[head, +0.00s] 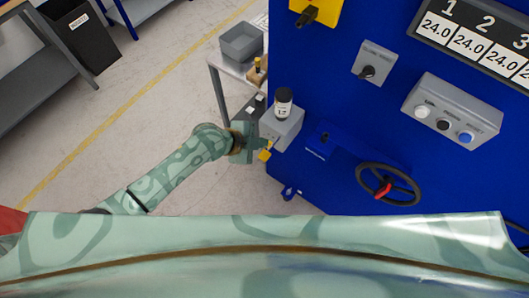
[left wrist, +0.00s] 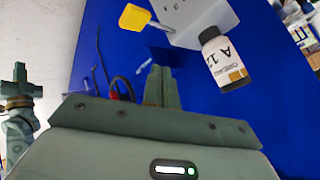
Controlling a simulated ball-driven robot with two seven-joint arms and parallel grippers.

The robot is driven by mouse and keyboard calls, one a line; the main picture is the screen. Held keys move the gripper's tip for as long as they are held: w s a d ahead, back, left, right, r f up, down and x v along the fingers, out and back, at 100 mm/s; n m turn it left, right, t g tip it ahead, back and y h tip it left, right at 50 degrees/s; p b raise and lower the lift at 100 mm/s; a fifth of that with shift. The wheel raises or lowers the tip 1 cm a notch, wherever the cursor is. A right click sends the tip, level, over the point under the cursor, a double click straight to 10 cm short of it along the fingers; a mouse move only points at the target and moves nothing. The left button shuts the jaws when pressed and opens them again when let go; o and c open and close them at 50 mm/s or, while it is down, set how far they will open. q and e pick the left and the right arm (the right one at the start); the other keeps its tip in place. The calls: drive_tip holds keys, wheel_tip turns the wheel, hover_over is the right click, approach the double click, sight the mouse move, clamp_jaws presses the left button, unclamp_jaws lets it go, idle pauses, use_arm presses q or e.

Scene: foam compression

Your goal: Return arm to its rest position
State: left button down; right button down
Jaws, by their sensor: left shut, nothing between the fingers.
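My left arm reaches in from the left in the head view. Its gripper (head: 262,143) is shut and empty, beside the grey box on the blue machine's left side. In the left wrist view its fingers (left wrist: 157,84) are together with nothing between them. A small bottle with a black cap (head: 283,103) stands on the grey box (head: 284,128). The bottle also shows in the left wrist view (left wrist: 222,60), apart from the fingers. What looks like my right gripper (left wrist: 20,78) shows small at the left of that view. Its finger state is unclear.
The blue machine (head: 330,190) fills the right, with a black handwheel (head: 388,184) and a grey button box (head: 451,111). A yellow-handled part (left wrist: 134,18) is near the fingers. A side table (head: 226,68) holds a grey bin (head: 241,42). Open floor lies left.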

idle(0.6)
use_arm(q)
drive_tip(key=shift+n, duration=0.3)
drive_tip(key=w+a+f+n+t+y+b, duration=0.2)
drive_tip(key=w+a+f+n+y+b, duration=0.1)
drive_tip(key=a+f+n, duration=0.65)
drive_tip(key=s+a+f+n+y+b, duration=0.1)
drive_tip(key=s+a+f+n+b, duration=0.1)
drive_tip(key=s+a+f, duration=0.3)
drive_tip(key=s+a+f+n+y+b, duration=0.1)
drive_tip(key=s+a+f+b, duration=0.15)
drive_tip(key=f, duration=0.45)
drive_tip(key=s+a+f+n+y+b, duration=0.1)
drive_tip(key=s+a+f+n, duration=0.1)
drive_tip(key=s+f, duration=0.35)
drive_tip(key=s+a+f+g+b, duration=0.1)
drive_tip(key=s+f+g+b, duration=0.1)
drive_tip(key=s+f, duration=0.4)
drive_tip(key=s+a+f+n+g+y+b, duration=0.1)
drive_tip(key=s+f+b, duration=0.3)
drive_tip(key=s, duration=0.9)
drive_tip(key=s+a+f+n+g+y+b, duration=0.1)
drive_tip(key=s+a+f+g+b, duration=0.1)
drive_tip(key=s+f, duration=0.6)
drive_tip(key=shift+s+a+g+b, duration=0.4)
drive_tip(key=shift+s+a+b, duration=0.15)
drive_tip(key=shift+s, duration=0.6)
